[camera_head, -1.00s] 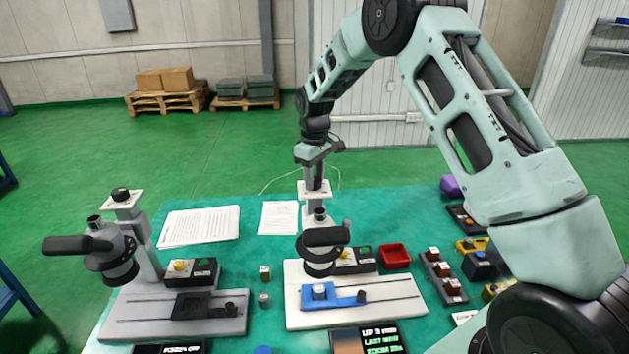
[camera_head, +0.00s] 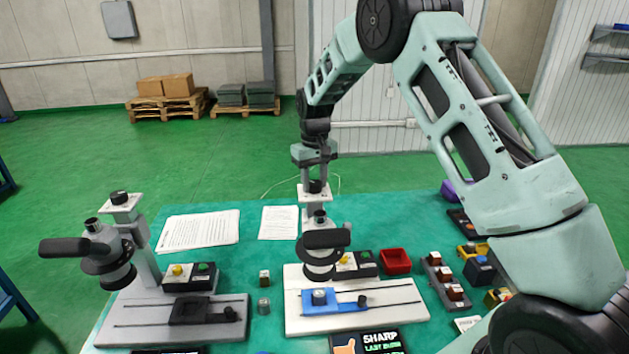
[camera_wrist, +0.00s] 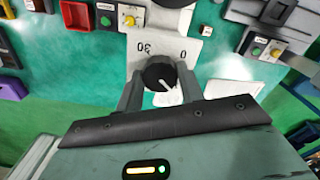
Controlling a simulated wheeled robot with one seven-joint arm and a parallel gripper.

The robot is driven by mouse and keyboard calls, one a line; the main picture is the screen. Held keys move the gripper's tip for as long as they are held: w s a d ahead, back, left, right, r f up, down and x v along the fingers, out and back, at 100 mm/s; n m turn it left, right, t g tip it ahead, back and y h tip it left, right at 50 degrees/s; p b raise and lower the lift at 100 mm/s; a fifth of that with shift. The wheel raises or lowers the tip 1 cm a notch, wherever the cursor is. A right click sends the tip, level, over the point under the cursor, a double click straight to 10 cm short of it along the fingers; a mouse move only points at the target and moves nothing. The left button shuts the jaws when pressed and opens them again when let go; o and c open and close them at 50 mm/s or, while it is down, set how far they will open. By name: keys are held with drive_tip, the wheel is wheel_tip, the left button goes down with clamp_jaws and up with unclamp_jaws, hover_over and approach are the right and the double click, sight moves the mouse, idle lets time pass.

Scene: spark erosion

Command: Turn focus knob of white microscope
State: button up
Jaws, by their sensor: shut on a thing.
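The white microscope has a white base (camera_head: 420,309), a blue stage slide (camera_head: 338,298) and a dark eyepiece head (camera_head: 322,240). Its black focus knob (camera_wrist: 158,72) sits on a white dial plate (camera_wrist: 190,49) at the column top, with marks reading 30 and 0. The knob's white pointer faces toward the lower right in the wrist view. My gripper (camera_wrist: 160,80) has one finger on each side of the knob and is shut on it. In the head view my gripper (camera_head: 316,180) comes down from above onto the column top. A display (camera_head: 366,342) in front of the base reads SHARP.
A grey microscope (camera_head: 118,256) stands at the left of the green table. Papers (camera_head: 200,228) lie at the back. A red tray (camera_head: 395,261), a button box (camera_head: 356,264) and several small blocks stand to the right. My arm spans the right side.

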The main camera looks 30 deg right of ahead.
sight(314, 183)
drive_tip(key=o, duration=1)
drive_tip(key=shift+r, duration=0.1)
wheel_tip(314, 183, up, 17)
drive_tip(key=b, duration=0.4)
drive_tip(key=shift+r, duration=0.15)
drive_tip(key=s+a+f+n+y+b, duration=0.15)
drive_tip(key=s+a+f, duration=0.25)
drive_tip(key=s+a, duration=0.5)
drive_tip(key=s+a+f+n+b, duration=0.15)
drive_tip(key=s+a+f, duration=0.25)
drive_tip(key=s+a, duration=0.5)
drive_tip(key=s+a+f+n, duration=0.1)
drive_tip(key=s+f, duration=0.2)
drive_tip(key=s, duration=0.4)
drive_tip(key=s+a+f+n, duration=0.2)
drive_tip(key=s+f, duration=0.2)
drive_tip(key=s, duration=0.4)
drive_tip(key=s+a+f+n+h+b, duration=0.1)
drive_tip(key=s+f, duration=0.2)
drive_tip(key=s, duration=0.5)
drive_tip(key=shift+a+f+n, duration=0.15)
drive_tip(key=shift+f+n, duration=0.05)
drive_tip(key=shift+n, duration=0.1)
